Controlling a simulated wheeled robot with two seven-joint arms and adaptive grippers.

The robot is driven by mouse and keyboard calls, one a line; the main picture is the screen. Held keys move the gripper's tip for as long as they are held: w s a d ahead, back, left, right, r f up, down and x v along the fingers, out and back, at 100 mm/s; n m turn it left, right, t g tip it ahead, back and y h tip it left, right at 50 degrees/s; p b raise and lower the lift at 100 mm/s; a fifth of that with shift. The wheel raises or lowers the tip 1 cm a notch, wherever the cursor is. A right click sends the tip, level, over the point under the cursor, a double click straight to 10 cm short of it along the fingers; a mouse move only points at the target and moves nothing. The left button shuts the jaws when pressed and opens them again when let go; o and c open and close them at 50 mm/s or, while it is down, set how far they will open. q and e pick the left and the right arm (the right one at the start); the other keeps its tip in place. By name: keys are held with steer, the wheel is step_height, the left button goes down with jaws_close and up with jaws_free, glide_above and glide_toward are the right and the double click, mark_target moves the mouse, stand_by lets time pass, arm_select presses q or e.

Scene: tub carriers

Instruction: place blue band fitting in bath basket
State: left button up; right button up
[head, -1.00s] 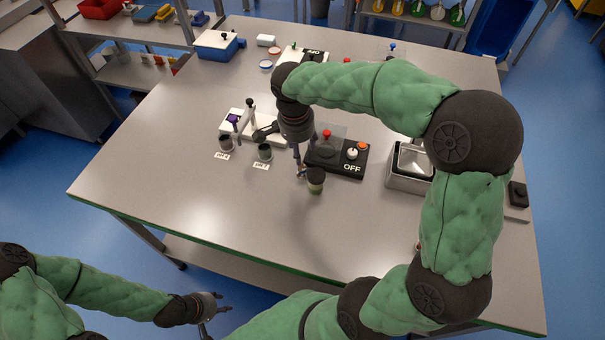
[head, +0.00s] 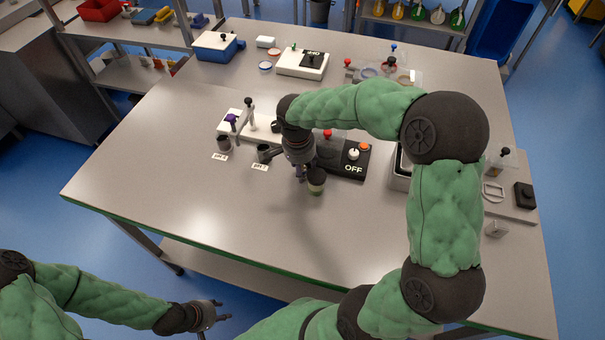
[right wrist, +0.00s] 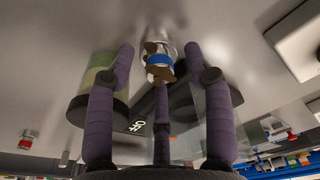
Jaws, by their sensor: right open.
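The blue band fitting (right wrist: 159,62) shows in the right wrist view, small and pale with a blue band and brown parts, ahead of and between my finger tips; whether they touch it I cannot tell. In the head view I cannot make it out beneath my right gripper (head: 300,177). That gripper is open and points down beside a green jar with a dark top (head: 316,183). The metal bath (head: 399,178) is right of it, mostly hidden behind my right arm; its basket cannot be made out. My left gripper (head: 225,310) looks open and empty, off the table's front edge.
A black panel marked OFF (head: 353,169) with knobs lies right of the right gripper. A white rack (head: 262,127) and two dark cups (head: 224,144) stand to its left. A blue box (head: 217,47) is at the back. The table's front left is clear.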

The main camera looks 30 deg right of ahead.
steer(key=shift+r, duration=0.1)
jaws_close()
